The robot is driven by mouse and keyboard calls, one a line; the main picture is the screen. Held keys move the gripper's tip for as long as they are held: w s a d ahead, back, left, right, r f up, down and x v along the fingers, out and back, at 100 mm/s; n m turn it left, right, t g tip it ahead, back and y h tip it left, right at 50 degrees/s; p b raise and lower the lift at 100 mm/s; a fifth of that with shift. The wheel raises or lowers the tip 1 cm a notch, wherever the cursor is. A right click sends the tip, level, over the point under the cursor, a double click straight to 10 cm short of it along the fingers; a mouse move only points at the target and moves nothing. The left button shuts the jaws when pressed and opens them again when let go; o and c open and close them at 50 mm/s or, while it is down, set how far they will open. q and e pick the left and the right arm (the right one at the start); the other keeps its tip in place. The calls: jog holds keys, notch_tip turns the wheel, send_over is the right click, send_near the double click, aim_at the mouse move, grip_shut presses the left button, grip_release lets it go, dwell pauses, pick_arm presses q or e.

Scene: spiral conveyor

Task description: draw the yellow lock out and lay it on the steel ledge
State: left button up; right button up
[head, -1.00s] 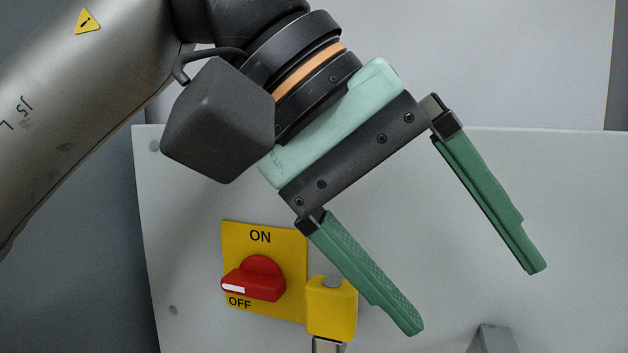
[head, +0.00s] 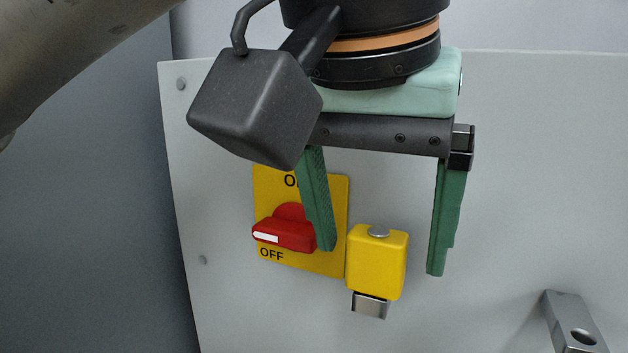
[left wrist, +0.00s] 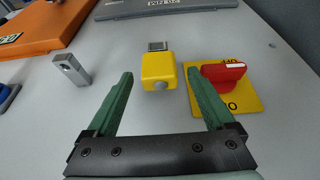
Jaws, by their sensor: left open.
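The yellow lock (head: 377,262) is a block with a round grey button on its upper end. A steel piece (head: 370,305) shows at its lower end, against the pale panel. The lock also shows in the left wrist view (left wrist: 158,66). My left gripper (head: 381,258) points down, open and empty. In both views the lock appears between its green fingertips, with a gap on each side; depth is hard to judge. A steel bracket with a hole (head: 575,322) projects at lower right; I cannot tell whether it is the ledge. My right gripper is not in view.
The red rotary switch (head: 285,232) on its yellow ON/OFF plate (head: 300,262) sits close left of the lock, its white mark near OFF. One finger overlaps it in the head view. The left wrist view shows an orange part (left wrist: 40,30) and a grey lettered plate (left wrist: 165,7).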

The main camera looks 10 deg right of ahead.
aim_at(380, 264)
pick_arm(q)
jog(key=shift+x, duration=1.95)
jog(key=shift+c, duration=0.2)
grip_shut()
